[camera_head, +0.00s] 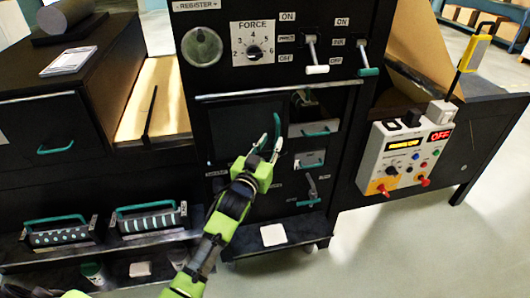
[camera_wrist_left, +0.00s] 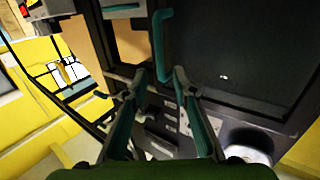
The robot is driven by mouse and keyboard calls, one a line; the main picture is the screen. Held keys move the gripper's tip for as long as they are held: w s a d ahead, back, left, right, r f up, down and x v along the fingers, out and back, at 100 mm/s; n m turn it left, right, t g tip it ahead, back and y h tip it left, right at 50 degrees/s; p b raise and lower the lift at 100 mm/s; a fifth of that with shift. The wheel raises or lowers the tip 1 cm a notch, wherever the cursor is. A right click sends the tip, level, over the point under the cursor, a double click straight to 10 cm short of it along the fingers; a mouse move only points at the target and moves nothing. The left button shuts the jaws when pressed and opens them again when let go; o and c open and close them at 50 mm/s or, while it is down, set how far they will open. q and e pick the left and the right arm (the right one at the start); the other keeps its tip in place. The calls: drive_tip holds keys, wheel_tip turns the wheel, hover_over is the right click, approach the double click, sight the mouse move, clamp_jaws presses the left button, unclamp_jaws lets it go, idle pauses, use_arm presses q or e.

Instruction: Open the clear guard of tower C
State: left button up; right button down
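The guard of the tower appears as a dark, see-through-looking panel (camera_head: 238,132) in the middle of the machine front. A vertical teal handle (camera_head: 277,125) stands at its right side. The handle also shows in the left wrist view (camera_wrist_left: 160,40), coming down from the top. My left gripper (camera_head: 268,148) is at the handle's lower end. In the wrist view its two fingers (camera_wrist_left: 159,82) are apart, with the handle's lower end between their tips and a gap showing. Whether a finger touches the handle is hard to tell. My right gripper is not in view.
Above the panel are a FORCE dial (camera_head: 254,52) and two levers. A control box (camera_head: 405,155) with a red OFF display is further right. Handled rollers (camera_head: 148,220) stand on the lower left shelf.

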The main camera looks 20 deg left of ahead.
use_arm(q)
drive_tip(key=s, duration=0.4)
drive_tip(key=shift+s, duration=0.35)
